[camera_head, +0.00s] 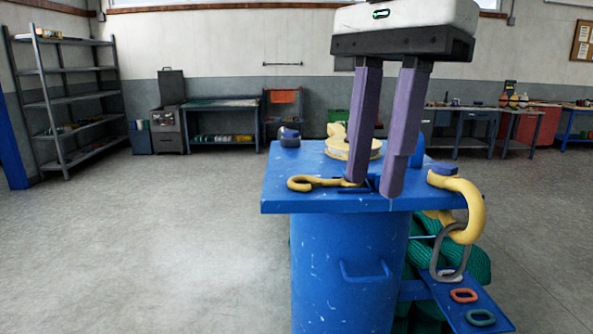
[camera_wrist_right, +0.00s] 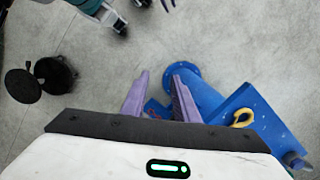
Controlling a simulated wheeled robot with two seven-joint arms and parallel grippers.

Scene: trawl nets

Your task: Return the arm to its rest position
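My right gripper (camera_head: 373,188) hangs down from the top right of the head view, in front of the blue workstand (camera_head: 320,204). My left gripper is not in view.
A yellow hook (camera_head: 468,207) at the stand's right edge carries a grey link (camera_head: 436,254). Below are green netting (camera_head: 470,262) and a blue shelf (camera_head: 447,302) with an orange ring (camera_head: 464,295) and a teal ring (camera_head: 480,317). Floor left of the stand is clear.

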